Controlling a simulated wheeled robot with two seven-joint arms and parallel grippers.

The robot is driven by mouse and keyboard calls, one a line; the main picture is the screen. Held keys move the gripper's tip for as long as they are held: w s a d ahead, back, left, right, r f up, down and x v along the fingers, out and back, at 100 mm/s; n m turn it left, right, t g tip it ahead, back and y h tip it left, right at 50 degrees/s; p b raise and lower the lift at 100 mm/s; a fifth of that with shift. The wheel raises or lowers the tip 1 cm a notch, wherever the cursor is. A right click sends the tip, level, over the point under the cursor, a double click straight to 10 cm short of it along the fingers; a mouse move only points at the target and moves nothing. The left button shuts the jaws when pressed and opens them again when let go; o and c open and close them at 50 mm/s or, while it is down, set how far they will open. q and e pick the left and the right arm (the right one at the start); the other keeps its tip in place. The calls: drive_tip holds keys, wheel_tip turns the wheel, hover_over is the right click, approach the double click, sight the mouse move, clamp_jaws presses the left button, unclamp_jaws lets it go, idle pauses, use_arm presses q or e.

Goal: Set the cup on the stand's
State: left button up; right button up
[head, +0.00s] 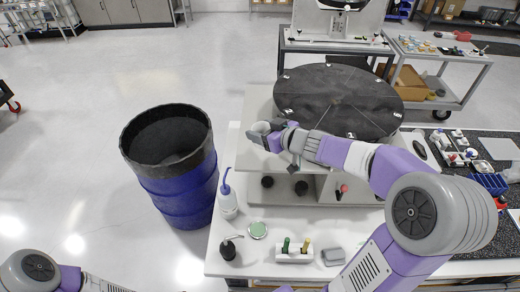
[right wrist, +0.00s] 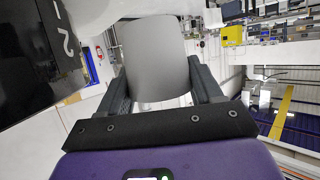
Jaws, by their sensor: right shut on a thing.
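My right gripper (head: 270,138) is shut on a light grey cup (head: 261,128). In the right wrist view the cup (right wrist: 157,62) sits between the two dark fingers (right wrist: 158,85). In the head view the cup is at the front left of the large black disc, over or at the stand's pale top; I cannot tell whether it touches. The stand (head: 262,163) is a pale box-like fixture with open bays below. The black round disc (head: 335,85) with white marks lies on top of it. My left arm shows at the lower left, but its gripper is out of view.
A blue bin with a black rim (head: 175,180) stands left of the white table (head: 300,220). On the table's front are a wash bottle (head: 228,200), a black dispenser (head: 229,248), a green-topped dish (head: 258,230) and a white holder (head: 294,254). A cart stands behind right.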

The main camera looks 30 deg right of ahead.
wheel_tip(320, 180, down, 2)
drive_tip(key=shift+b, duration=0.3)
drive_tip(key=shift+w+f, duration=0.2)
drive_tip(key=shift+f, duration=0.35)
wheel_tip(320, 180, down, 3)
drive_tip(key=shift+s+r+b, duration=0.1)
drive_tip(key=shift+s+b, duration=0.05)
drive_tip(key=shift+b, duration=1.1)
drive_tip(key=shift+f, duration=0.4)
use_arm(q)
drive_tip(key=f, duration=0.4)
drive_tip(key=shift+w+f, duration=0.15)
drive_tip(key=shift+w, duration=0.05)
use_arm(e)
drive_tip(key=shift+r, duration=0.1)
